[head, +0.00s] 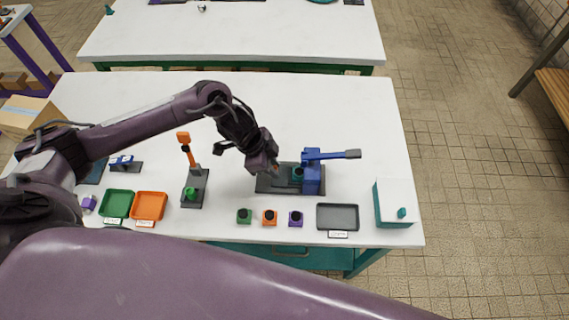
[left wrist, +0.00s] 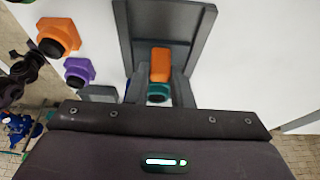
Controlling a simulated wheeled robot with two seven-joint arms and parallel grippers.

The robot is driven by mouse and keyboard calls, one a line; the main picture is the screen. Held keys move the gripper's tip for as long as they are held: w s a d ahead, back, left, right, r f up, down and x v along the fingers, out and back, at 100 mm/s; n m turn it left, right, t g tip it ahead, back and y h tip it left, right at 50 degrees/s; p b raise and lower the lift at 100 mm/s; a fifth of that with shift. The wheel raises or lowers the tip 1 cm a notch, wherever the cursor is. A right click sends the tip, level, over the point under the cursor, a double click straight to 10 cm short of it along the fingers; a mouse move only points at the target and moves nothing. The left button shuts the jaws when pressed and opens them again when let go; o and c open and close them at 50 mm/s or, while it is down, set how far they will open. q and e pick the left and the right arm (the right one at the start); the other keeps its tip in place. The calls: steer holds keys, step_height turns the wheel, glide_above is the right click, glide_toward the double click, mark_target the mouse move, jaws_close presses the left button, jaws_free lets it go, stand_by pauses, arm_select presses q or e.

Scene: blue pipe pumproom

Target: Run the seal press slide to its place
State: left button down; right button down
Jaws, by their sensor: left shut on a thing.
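The seal press has a dark base plate (head: 266,184) on the white table, a blue column (head: 312,180) and a blue lever arm with a grey grip (head: 352,154) pointing right. A teal round piece (head: 297,173) sits on the base just left of the column; a teal piece also shows in the left wrist view (left wrist: 158,92). My left gripper (head: 274,169) is low over the left part of the base. In the left wrist view its fingers are shut on the slide's orange handle (left wrist: 160,65), next to the teal piece. My right gripper is not in view.
Green (head: 244,216), orange (head: 269,217) and purple (head: 295,218) blocks with black knobs stand in front of the press. A grey tray (head: 338,217) and a teal-and-white box (head: 395,205) are to the right. An orange-handled lever device (head: 194,186) stands left.

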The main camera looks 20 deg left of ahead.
arm_select(q)
steer(key=a, duration=0.2)
steer(key=s+a, duration=0.1)
steer(key=a, duration=0.1)
steer(key=s+a, duration=0.1)
steer(key=a, duration=0.1)
steer(key=shift+a+p, duration=0.3)
steer(key=shift+w, duration=0.15)
steer(key=c, duration=1.7)
jaws_free()
steer(key=o, duration=0.4)
steer(key=shift+a, duration=0.1)
steer(key=shift+r, duration=0.25)
steer(key=b+v, duration=0.1)
steer(key=v, duration=0.6)
steer(key=shift+a+r, duration=0.15)
